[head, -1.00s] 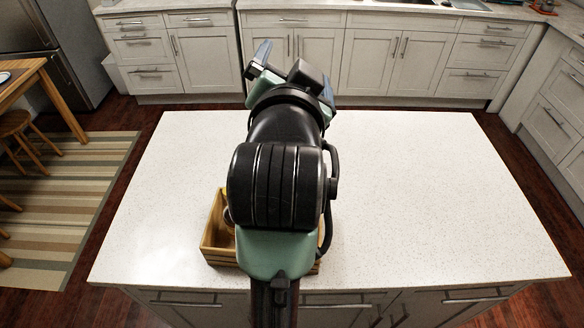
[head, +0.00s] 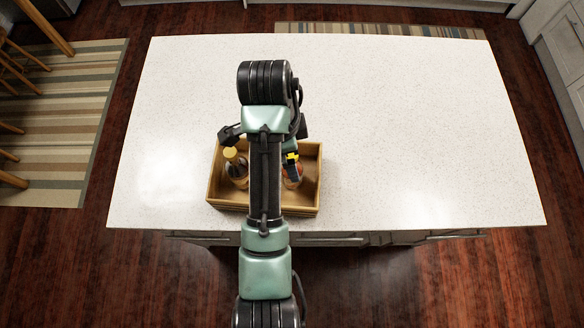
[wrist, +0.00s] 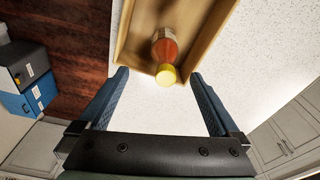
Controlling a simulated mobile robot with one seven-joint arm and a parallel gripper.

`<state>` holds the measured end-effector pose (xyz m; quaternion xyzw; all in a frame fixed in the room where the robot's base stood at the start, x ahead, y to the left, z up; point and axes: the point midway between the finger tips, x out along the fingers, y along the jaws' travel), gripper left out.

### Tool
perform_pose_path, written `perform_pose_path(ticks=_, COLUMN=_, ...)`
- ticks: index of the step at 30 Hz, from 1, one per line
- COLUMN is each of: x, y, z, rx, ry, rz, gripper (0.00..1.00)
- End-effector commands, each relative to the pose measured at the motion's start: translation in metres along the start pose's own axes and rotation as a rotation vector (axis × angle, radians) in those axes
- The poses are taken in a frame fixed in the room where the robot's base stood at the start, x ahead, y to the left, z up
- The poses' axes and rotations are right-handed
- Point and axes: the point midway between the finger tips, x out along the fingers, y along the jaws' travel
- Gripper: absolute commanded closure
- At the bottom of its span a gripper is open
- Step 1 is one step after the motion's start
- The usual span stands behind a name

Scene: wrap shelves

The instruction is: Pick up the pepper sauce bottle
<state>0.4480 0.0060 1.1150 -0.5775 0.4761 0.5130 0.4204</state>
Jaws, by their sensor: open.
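In the wrist view, a bottle (wrist: 166,46) with a yellow cap and an orange-red body stands in a wooden crate. No label can be read, so I cannot tell whether it is the pepper sauce. My gripper (wrist: 160,74) is open and empty, its blue fingers spread to either side of the cap, with the bottle ahead of it. In the head view, a yellow-capped bottle (head: 236,169) is at the crate's left, and another, reddish bottle (head: 292,178) shows partly at the right. My arm hides the crate's middle and most of the gripper.
The wooden crate (head: 313,190) sits near the front edge of the white speckled island (head: 420,130). Its walls surround the bottles. The countertop right of the crate is clear. A striped rug (head: 65,120) and chair legs are on the floor at left.

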Motion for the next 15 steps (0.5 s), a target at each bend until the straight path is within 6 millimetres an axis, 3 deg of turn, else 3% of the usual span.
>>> perform_pose_path(ticks=1, x=0.014, y=0.0, z=0.001, rx=0.0, ry=0.0, rz=-0.001, gripper=0.01)
perform_pose_path(ticks=3, x=0.023, y=-0.001, z=0.001, rx=0.0, ry=0.0, rz=-0.001, gripper=0.01)
perform_pose_path(ticks=15, x=0.059, y=-0.004, z=0.003, rx=-0.002, ry=0.0, rz=0.003, gripper=0.01)
